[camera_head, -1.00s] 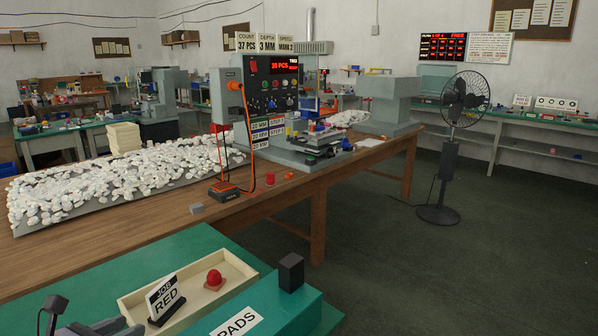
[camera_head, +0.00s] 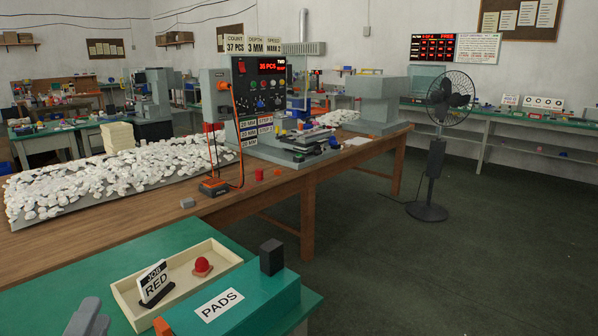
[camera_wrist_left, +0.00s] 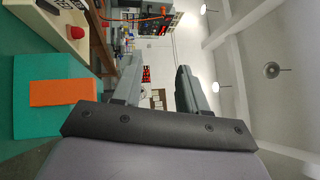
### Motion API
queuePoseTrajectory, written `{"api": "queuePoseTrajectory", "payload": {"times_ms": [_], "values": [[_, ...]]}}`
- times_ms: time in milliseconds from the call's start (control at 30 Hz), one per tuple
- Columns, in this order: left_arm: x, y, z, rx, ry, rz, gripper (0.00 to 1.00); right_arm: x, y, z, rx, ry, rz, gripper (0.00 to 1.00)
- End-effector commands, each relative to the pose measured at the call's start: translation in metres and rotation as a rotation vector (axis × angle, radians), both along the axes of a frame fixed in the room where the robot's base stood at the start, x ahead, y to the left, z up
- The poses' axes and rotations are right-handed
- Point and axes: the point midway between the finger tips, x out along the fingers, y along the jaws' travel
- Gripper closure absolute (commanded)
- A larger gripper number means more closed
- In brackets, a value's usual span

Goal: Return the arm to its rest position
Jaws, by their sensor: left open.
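My left gripper (camera_wrist_left: 157,85) is open in the left wrist view, with nothing between its two grey fingers. In the head view only a grey part of it (camera_head: 88,318) shows at the bottom left edge, left of the wooden tray and apart from it. The pad printer (camera_head: 217,98) stands on the wooden bench, well away from this gripper. My right gripper is not in view.
A wooden tray (camera_head: 128,302) holds a JOB RED sign (camera_head: 155,284) and a red pad (camera_head: 202,267). Beside it is a teal PADS box (camera_head: 262,302) with a black block (camera_head: 271,257) and an orange block (camera_head: 162,327). A fan (camera_head: 436,160) stands on open floor.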

Motion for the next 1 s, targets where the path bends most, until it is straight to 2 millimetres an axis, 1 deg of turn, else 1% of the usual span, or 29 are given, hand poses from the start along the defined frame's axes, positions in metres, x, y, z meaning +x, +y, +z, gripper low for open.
{"api": "queuePoseTrajectory", "payload": {"times_ms": [33,67,100,167,233,333,400,500,600,700,867,1000], "values": [[-0.009,0.008,-0.01,-0.143,0.034,0.06,0.58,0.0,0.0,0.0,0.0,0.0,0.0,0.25],[-0.013,0.014,-0.017,-0.223,0.057,0.096,0.58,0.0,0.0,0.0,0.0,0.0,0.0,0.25],[-0.021,0.02,-0.028,-0.331,0.094,0.145,0.58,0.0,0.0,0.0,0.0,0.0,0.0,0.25],[-0.033,0.026,-0.048,-0.488,0.158,0.22,0.58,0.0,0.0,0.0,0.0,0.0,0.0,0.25],[-0.05,0.028,-0.074,-0.663,0.249,0.307,0.58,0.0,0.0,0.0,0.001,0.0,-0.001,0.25],[-0.079,0.019,-0.112,-0.892,0.403,0.423,0.58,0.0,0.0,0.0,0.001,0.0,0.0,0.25],[-0.101,0.008,-0.135,-1.024,0.516,0.493,0.58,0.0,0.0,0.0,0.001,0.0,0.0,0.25],[-0.129,-0.012,-0.159,-1.167,0.664,0.569,0.58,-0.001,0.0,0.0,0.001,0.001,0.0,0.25],[-0.155,-0.033,-0.174,-1.273,0.799,0.624,0.58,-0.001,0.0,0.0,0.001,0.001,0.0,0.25],[-0.178,-0.053,-0.183,-1.354,0.927,0.667,0.58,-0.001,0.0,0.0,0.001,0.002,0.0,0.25],[-0.215,-0.086,-0.19,-1.457,1.126,0.717,0.58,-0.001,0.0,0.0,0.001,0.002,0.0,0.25],[-0.202,-0.089,-0.2,-1.473,1.093,0.661,0.58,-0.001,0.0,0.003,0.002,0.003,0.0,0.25]]}}
